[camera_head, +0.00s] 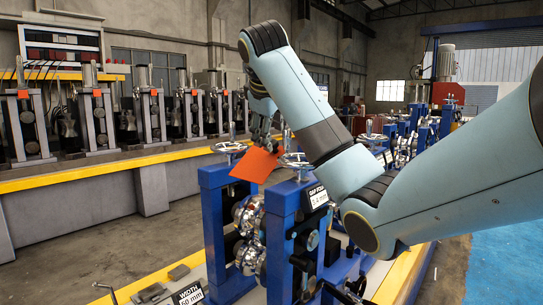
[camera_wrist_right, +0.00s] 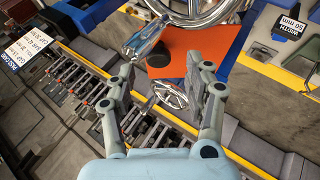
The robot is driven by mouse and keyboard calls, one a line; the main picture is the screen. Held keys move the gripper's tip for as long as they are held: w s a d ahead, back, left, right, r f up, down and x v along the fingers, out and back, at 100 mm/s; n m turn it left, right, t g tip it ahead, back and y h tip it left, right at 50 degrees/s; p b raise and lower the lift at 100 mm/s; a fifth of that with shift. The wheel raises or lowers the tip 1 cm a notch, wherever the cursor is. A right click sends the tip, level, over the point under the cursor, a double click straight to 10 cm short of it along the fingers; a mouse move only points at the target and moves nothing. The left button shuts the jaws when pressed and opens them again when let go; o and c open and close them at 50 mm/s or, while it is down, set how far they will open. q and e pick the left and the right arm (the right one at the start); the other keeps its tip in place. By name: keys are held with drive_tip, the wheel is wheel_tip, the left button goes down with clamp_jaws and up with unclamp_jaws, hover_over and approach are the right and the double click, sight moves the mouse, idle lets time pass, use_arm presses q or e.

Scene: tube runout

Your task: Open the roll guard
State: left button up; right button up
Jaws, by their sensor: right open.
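The roll guard appears as an orange plate (camera_head: 256,165) standing tilted between the two blue posts of the near roll stand. In the right wrist view the orange plate (camera_wrist_right: 203,42) lies just beyond the fingertips, with a dark round knob (camera_wrist_right: 158,60) in front of it. My right gripper (camera_head: 264,137) is above and behind the plate in the head view, partly hidden by its own arm. In the right wrist view my right gripper (camera_wrist_right: 167,80) is open, its fingers apart with nothing between them. My left gripper is not in view.
Chrome handwheels (camera_head: 296,161) top the blue stand (camera_head: 283,235), close to my right arm. A chrome handle (camera_wrist_right: 143,42) is near the left finger in the wrist view. Bright metal rolls (camera_head: 249,225) sit in the stand. A long bench of machines (camera_head: 95,120) runs behind.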

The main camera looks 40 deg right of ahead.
sight(256, 157)
drive_tip(key=shift+x, duration=1.6)
drive_tip(key=shift+c, duration=0.2)
clamp_jaws()
